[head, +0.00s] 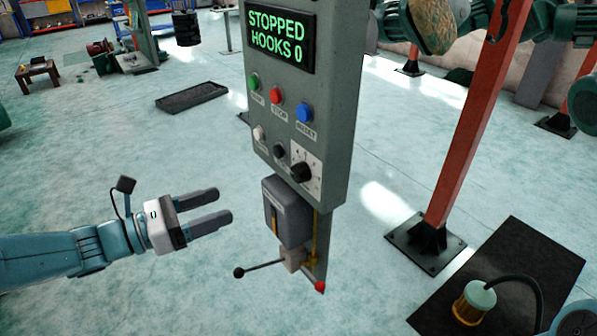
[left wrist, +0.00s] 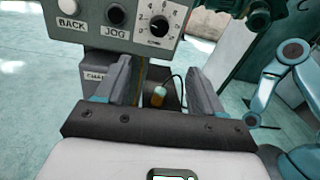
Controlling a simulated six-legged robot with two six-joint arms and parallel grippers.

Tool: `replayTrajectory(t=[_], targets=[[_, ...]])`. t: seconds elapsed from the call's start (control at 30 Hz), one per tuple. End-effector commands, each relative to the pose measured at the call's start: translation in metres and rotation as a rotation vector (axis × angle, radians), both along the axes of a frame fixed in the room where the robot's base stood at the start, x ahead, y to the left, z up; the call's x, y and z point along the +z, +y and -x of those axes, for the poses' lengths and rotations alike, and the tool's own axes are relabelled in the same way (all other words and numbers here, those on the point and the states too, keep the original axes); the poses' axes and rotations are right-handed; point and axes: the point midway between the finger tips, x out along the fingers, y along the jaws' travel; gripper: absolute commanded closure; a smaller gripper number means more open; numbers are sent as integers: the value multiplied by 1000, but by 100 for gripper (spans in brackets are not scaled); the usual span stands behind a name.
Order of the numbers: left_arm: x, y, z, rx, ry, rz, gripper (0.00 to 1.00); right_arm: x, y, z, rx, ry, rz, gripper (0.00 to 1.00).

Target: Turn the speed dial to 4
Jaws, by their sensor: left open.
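The speed dial (head: 301,171) is a black knob on a white plate at the lower right of the grey control panel (head: 329,150). In the left wrist view the dial (left wrist: 159,27) shows at the top centre, with numbers around it; I cannot tell for certain which one it points to. My left gripper (head: 225,204) is open and empty, to the left of and below the dial, apart from the panel. In the left wrist view its fingers (left wrist: 158,70) are spread, with the dial beyond and above the gap. My right gripper does not show.
Green, red and blue buttons (head: 303,112) sit above the dial; the display (head: 280,36) reads STOPPED HOOKS 0. A red post (head: 470,120) stands right. Floor around my left gripper is clear.

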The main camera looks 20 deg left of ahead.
Motion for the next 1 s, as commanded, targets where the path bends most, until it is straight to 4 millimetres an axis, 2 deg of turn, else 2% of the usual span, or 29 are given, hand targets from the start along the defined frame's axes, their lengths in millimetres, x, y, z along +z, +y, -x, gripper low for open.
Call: replayTrajectory(t=[0.13, 0.27, 0.7, 0.83, 1.0], targets=[[8, -2, 0, 12, -15, 20, 32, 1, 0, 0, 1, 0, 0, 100], [9, -17, -11, 11, -16, 20, 32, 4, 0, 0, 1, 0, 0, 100], [8, -89, -86, 11, -13, 17, 32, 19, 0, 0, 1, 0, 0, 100], [8, -102, -102, 11, -12, 17, 32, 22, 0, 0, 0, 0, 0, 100], [7, -111, -113, 12, -13, 17, 32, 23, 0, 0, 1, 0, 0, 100]])
